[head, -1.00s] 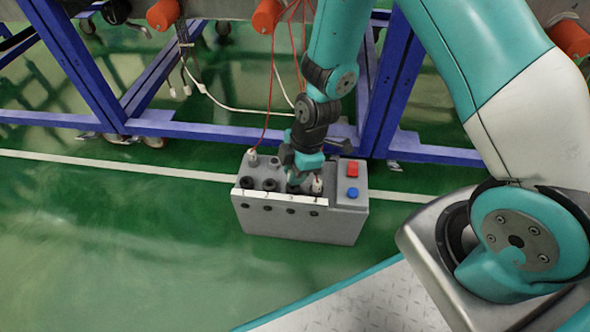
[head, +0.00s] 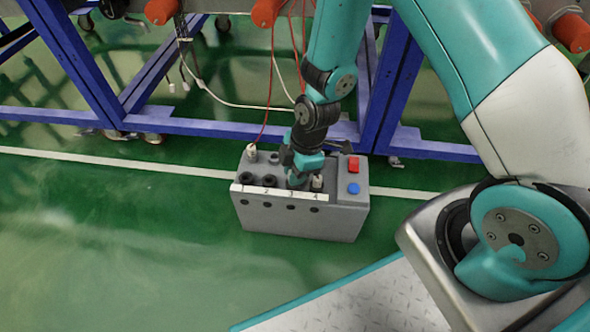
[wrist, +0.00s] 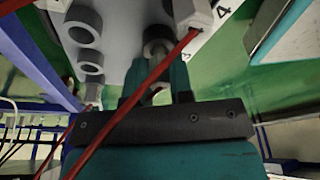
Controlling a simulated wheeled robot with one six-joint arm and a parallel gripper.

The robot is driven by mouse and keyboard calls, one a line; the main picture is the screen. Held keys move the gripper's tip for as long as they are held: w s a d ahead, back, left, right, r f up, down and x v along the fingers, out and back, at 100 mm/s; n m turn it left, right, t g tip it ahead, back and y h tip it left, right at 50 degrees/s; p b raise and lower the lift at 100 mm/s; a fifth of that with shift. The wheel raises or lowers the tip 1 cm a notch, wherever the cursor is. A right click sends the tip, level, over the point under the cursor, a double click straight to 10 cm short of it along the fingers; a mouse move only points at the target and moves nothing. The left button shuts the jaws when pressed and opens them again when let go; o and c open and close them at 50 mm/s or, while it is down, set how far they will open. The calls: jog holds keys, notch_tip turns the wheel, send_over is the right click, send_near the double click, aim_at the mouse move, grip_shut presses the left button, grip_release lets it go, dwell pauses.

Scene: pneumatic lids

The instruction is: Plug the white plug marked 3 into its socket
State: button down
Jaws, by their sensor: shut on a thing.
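The grey socket box (head: 300,223) stands on the floor with a white strip numbered 1 to 4. My gripper (head: 297,182) points down at the position marked 3 and hides that socket in the head view. In the wrist view my gripper (wrist: 157,62) is shut on the white plug (wrist: 160,96), of which only a small pale part shows between the fingers. A round grey socket (wrist: 154,46) lies straight ahead of the fingertips. The fingers hide the plug's tip, so I cannot tell whether it is inside the socket. The plug's own number is not visible.
A white plug (head: 317,182) stands at position 4, close right of my gripper; another (head: 252,150) stands at the box's back left. Red cables (head: 270,90) hang nearby, one crossing the wrist view. Red and blue buttons (head: 353,190) are at right. A blue frame (head: 200,125) stands behind.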

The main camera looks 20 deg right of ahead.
jog(key=shift+f, duration=0.5)
jog(key=c, duration=0.9)
grip_release()
jog(key=p+v, duration=0.6)
jog(key=v, duration=0.1)
jog(key=p+v, duration=0.8)
jog(key=v, duration=0.9)
jog(key=shift+d+r, duration=0.15)
jog(key=shift+r, duration=0.05)
